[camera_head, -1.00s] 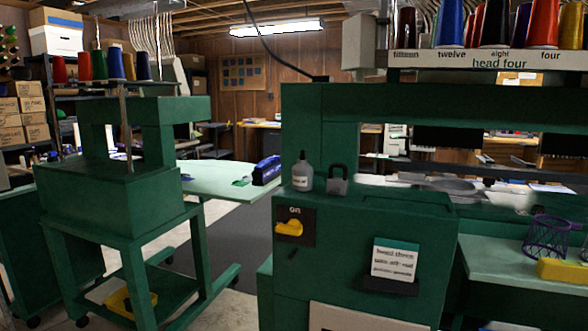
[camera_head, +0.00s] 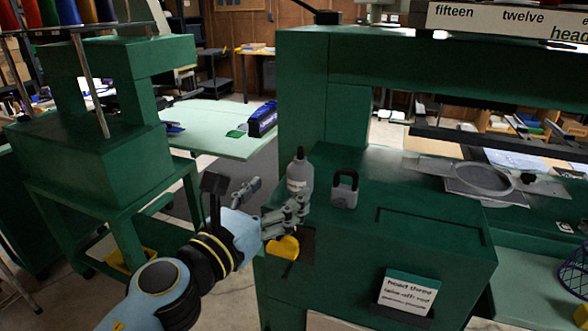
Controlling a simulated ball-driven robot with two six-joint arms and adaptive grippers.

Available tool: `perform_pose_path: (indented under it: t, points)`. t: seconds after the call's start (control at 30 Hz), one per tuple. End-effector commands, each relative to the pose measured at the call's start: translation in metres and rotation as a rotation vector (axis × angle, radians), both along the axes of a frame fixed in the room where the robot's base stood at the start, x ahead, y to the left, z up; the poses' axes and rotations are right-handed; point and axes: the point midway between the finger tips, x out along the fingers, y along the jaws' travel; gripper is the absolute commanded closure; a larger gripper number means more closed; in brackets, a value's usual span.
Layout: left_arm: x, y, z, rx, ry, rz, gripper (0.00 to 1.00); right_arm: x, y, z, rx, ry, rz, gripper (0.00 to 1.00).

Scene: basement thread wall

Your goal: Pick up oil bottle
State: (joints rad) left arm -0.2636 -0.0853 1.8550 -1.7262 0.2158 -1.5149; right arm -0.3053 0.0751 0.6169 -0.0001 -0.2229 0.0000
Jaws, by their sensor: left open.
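The oil bottle (camera_head: 299,172) is grey with a pale label and a narrow dark nozzle. It stands upright on the left front part of the green machine's top (camera_head: 400,190). My left gripper (camera_head: 272,198) is open just left of and in front of the bottle, with its fingers pointing toward it. One finger overlaps the bottle's lower part in the picture; I cannot tell whether it touches. My right gripper is not in view.
A grey padlock (camera_head: 344,189) stands close to the right of the bottle. A yellow switch knob (camera_head: 283,247) is on the machine front below my gripper. A card (camera_head: 408,291) sits on the front. A hoop (camera_head: 478,178) lies further right.

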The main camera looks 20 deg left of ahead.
Motion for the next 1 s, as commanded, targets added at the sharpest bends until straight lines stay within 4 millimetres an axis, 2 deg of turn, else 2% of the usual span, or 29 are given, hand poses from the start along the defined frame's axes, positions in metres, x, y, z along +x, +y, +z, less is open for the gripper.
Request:
perform_pose_path:
  t: [0.03, 0.17, 0.27, 0.4, 0.6, 0.87, 1.0]
  points:
    - [0.01, -0.002, 0.002, -0.001, -0.002, 0.0, 0.26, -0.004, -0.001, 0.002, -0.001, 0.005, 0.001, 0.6]
    - [0.025, -0.005, 0.001, -0.004, 0.0, 0.0, 0.26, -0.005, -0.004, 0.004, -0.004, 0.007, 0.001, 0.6]
    - [0.032, -0.006, 0.001, -0.005, 0.001, 0.0, 0.26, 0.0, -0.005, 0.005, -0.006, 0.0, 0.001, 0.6]
    - [0.051, -0.01, 0.004, -0.007, 0.0, 0.0, 0.26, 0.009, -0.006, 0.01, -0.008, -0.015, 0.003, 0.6]
    - [0.077, -0.014, 0.003, -0.007, 0.001, 0.001, 0.26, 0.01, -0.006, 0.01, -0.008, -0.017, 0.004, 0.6]
    - [0.081, -0.015, 0.002, -0.007, 0.002, 0.001, 0.26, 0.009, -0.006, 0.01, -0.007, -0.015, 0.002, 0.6]
    - [0.08, -0.015, 0.002, -0.007, 0.002, 0.001, 0.43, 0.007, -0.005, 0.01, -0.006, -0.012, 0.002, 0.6]
